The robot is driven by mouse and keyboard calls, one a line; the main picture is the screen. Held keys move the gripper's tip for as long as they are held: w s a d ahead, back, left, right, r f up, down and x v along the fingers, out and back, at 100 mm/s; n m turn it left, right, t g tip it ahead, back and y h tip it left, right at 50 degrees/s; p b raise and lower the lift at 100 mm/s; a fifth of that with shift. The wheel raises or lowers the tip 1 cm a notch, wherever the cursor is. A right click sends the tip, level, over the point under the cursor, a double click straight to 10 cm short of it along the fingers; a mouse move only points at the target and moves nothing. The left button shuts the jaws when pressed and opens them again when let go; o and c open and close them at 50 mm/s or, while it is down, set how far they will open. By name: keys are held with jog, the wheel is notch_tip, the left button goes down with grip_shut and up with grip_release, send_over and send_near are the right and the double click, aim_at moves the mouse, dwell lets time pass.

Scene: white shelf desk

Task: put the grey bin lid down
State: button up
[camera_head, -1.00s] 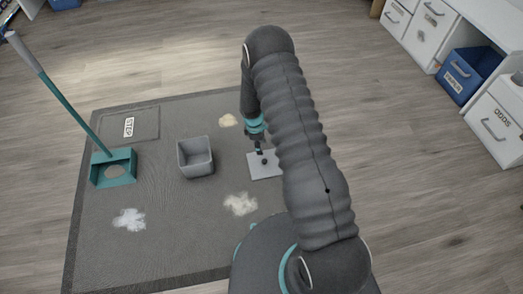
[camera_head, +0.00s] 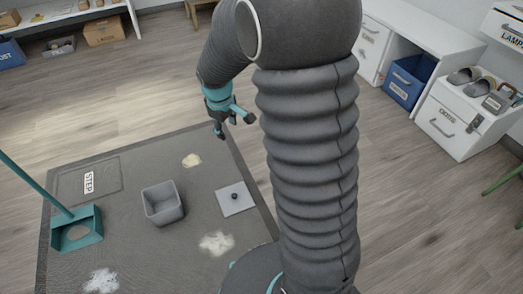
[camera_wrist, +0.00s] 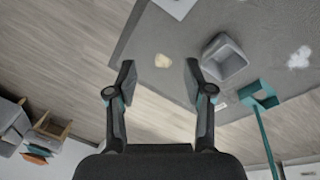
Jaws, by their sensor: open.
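The grey bin lid (camera_head: 236,198) lies flat on the dark mat, a light grey square with a dark knob in its middle. Part of it shows at the top edge of the wrist view (camera_wrist: 178,6). The open grey bin (camera_head: 163,203) stands to its left on the mat, apart from it; it also shows in the wrist view (camera_wrist: 223,60). My gripper (camera_head: 234,128) is raised above and beyond the lid, clear of it. In the wrist view its two fingers (camera_wrist: 158,80) are spread apart with nothing between them.
The dark mat (camera_head: 130,235) bears a beige pile (camera_head: 191,160), a cream pile (camera_head: 216,243) and a white pile (camera_head: 102,281). A teal dustpan (camera_head: 77,231) with a long handle stands at left. White drawers (camera_head: 450,125) and a blue bin (camera_head: 405,85) stand at right.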

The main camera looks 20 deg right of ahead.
jog(key=s+r+m+t, duration=0.2)
jog(key=s+r+m, duration=0.1)
jog(key=s+r, duration=0.85)
jog(key=s+r+m, duration=0.2)
jog(key=s, duration=0.5)
jog(key=s+r+m+t+y, duration=0.1)
jog(key=s+r+m, duration=0.1)
jog(key=s, duration=0.5)
jog(key=shift+s+r, duration=0.2)
jog(key=shift+r, duration=0.1)
